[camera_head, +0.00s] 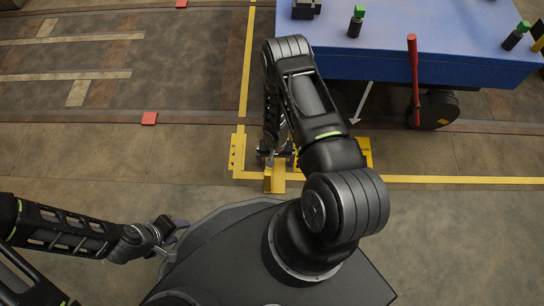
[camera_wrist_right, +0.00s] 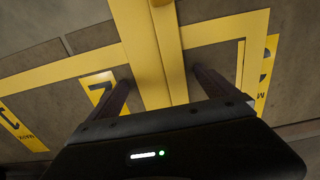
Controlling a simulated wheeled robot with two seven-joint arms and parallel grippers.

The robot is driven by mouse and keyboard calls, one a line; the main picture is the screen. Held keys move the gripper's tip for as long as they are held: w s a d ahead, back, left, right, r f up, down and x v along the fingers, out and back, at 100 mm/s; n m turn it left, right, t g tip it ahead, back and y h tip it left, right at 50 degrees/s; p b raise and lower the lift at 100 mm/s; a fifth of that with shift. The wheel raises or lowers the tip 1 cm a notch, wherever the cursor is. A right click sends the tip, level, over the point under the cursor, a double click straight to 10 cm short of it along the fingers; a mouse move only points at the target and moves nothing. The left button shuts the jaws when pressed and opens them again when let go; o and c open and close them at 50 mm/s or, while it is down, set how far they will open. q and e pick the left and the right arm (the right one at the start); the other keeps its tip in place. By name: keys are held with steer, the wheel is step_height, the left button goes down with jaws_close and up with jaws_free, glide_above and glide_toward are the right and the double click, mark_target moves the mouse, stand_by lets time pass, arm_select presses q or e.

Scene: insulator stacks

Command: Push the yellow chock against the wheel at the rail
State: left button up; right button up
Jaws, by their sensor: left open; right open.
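The yellow chock (camera_head: 275,182) is on the floor by the rail, left of the blue cart, partly hidden by my right gripper. My right gripper (camera_head: 276,155) is low over it. In the right wrist view the yellow chock (camera_wrist_right: 148,45) runs between the two dark fingers of my open right gripper (camera_wrist_right: 164,90); I cannot tell whether they touch it. A black wheel (camera_head: 438,108) shows under the cart on the right; any wheel nearer the chock is hidden by my right arm. My left gripper (camera_head: 172,236) is open and empty at lower left, away from the chock.
The blue cart (camera_head: 440,35) fills the upper right, with a red lever (camera_head: 413,65) at its near side. Yellow floor lines (camera_head: 460,180) and yellow marked plates (camera_head: 238,152) surround the chock. Red blocks (camera_head: 149,118) lie by the left track. The floor at right is clear.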

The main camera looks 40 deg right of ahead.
jaws_close()
stand_by(0.9)
